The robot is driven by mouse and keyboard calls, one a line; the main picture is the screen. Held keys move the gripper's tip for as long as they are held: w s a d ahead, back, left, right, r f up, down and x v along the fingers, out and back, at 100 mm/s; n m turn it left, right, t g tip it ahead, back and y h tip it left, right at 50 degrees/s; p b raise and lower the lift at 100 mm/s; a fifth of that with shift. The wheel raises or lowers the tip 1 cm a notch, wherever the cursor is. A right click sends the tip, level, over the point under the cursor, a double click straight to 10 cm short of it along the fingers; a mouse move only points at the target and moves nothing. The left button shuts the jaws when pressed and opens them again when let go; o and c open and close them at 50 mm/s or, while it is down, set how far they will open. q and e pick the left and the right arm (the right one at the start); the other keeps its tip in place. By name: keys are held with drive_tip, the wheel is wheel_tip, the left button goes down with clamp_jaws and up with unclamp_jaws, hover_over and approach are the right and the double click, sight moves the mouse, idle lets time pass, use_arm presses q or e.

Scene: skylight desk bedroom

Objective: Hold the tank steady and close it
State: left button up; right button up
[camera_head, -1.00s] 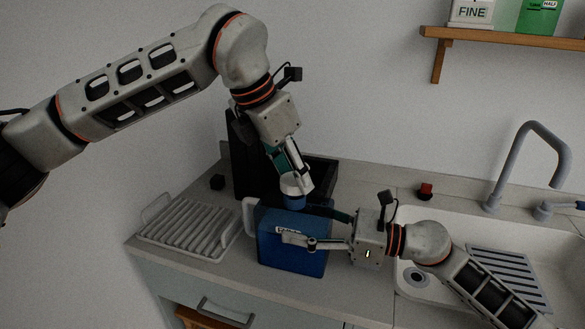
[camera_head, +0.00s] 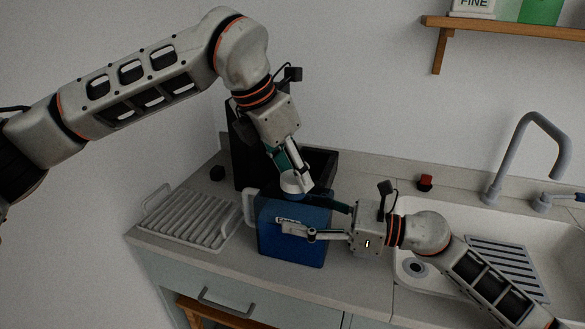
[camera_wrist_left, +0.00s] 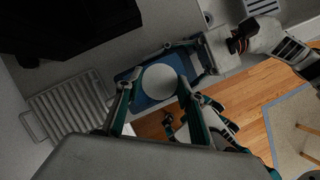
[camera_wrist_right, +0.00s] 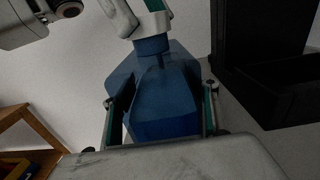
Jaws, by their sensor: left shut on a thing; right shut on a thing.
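The blue tank (camera_head: 290,248) stands on the counter, left of the sink. Its blue neck (camera_wrist_right: 152,46) shows in the right wrist view under a white round cap (camera_wrist_right: 152,6). My left gripper (camera_head: 297,182) comes down from above and is shut on the cap, which shows as a pale disc (camera_wrist_left: 160,82) between its fingers in the left wrist view. The cap is at the neck; whether it is fully seated I cannot tell. My right gripper (camera_head: 312,219) is shut on the tank's body from the right, one finger on each side.
A ridged drying rack (camera_head: 190,222) lies left of the tank. The sink (camera_head: 412,208) with a grey faucet (camera_head: 548,128) is at right. A small red item (camera_head: 425,182) and a small black block (camera_head: 217,173) sit at the back.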

use_arm(q)
drive_tip(key=shift+f, duration=0.5)
idle(0.4)
drive_tip(key=shift+f, duration=0.1)
use_arm(e)
clamp_jaws()
use_arm(q)
drive_tip(key=m+g, duration=0.1)
drive_tip(key=m, duration=0.2)
drive_tip(key=shift+w+a+h, duration=0.1)
drive_tip(key=shift+w+h, duration=0.05)
drive_tip(key=shift+h, duration=0.15)
drive_tip(key=m+g, duration=0.2)
drive_tip(key=m, duration=0.3)
drive_tip(key=shift+w, duration=0.1)
drive_tip(key=m+g, duration=0.1)
drive_tip(key=m, duration=0.2)
drive_tip(key=shift+w+m+g, duration=0.1)
drive_tip(key=shift+m+g, duration=0.2)
drive_tip(key=shift+m, duration=0.1)
drive_tip(key=m+g, duration=0.1)
drive_tip(key=m, duration=0.3)
drive_tip(key=shift+y, duration=0.4)
drive_tip(key=o, duration=0.8)
